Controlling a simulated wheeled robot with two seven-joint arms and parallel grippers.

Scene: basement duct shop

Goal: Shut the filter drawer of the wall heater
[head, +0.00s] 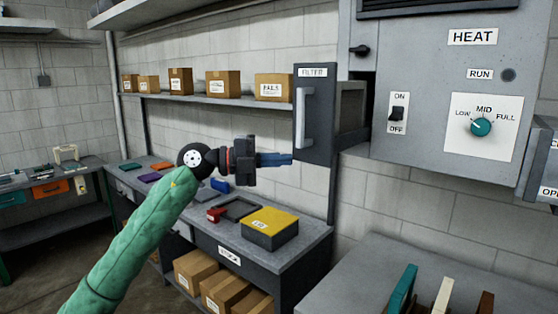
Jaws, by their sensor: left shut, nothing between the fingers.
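The wall heater (440,130) is a grey box on the right, marked HEAT, with an ON/OFF switch and a teal dial. Its filter drawer (315,92) sticks out from the heater's left side. The drawer has a dark front labelled FILTER with a pale vertical handle, and its grey body shows behind the front. My left gripper (290,159) is shut and empty. Its fingertips are at the lower left part of the drawer front, left of and below the handle; I cannot tell if they touch it. My right gripper is not in view.
A workbench (312,236) with a yellow-topped box (270,228) and small items stands below the drawer. A shelf (220,99) with several cardboard boxes runs along the wall. A grey surface (455,268) with upright coloured pieces is at the lower right.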

